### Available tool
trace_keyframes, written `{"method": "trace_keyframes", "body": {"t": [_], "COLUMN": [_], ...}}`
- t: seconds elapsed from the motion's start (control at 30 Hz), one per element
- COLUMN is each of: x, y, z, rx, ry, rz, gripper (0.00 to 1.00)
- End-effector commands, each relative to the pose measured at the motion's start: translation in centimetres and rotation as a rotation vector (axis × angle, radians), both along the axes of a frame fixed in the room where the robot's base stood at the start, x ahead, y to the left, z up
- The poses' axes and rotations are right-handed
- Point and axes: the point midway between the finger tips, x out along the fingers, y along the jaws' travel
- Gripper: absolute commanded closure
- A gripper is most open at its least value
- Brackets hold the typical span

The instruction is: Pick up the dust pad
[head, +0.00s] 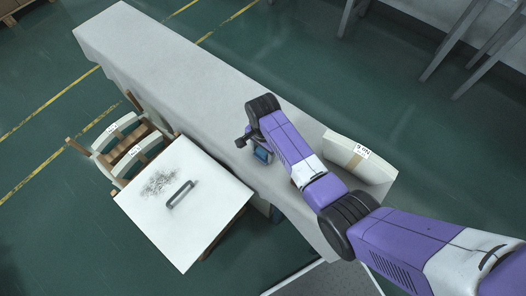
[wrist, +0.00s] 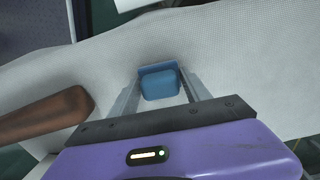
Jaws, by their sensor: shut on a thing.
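The dust pad is a small blue block. In the wrist view the pad (wrist: 160,86) sits between the two grey fingers of my gripper (wrist: 158,92), near their tips. The gripper is shut on it. In the head view the pad (head: 262,154) shows as a small blue patch beside my gripper (head: 254,148), over the long cloth-covered table (head: 190,75). The arm hides part of the gripper there. I cannot tell whether the pad touches the cloth or is held just above it.
A brown wooden handle (wrist: 45,115) lies close on the gripper's left in the wrist view. A white box with a label (head: 350,158) stands right of the arm.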

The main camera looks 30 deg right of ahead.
Motion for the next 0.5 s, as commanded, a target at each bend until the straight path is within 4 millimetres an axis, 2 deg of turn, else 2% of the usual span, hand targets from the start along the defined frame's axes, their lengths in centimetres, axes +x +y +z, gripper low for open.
{"method": "trace_keyframes", "body": {"t": [0.17, 0.27, 0.37, 0.5], "x": [0.1, 0.1, 0.1, 0.1], "y": [0.0, 0.0, 0.0, 0.0], "z": [1.2, 2.6, 4.8, 8.7], "rx": [0.000, 0.000, 0.001, 0.000], "ry": [-0.001, -0.003, -0.004, -0.006], "rz": [0.000, 0.000, 0.001, 0.001], "gripper": [0.85, 0.85, 0.85, 0.85]}}
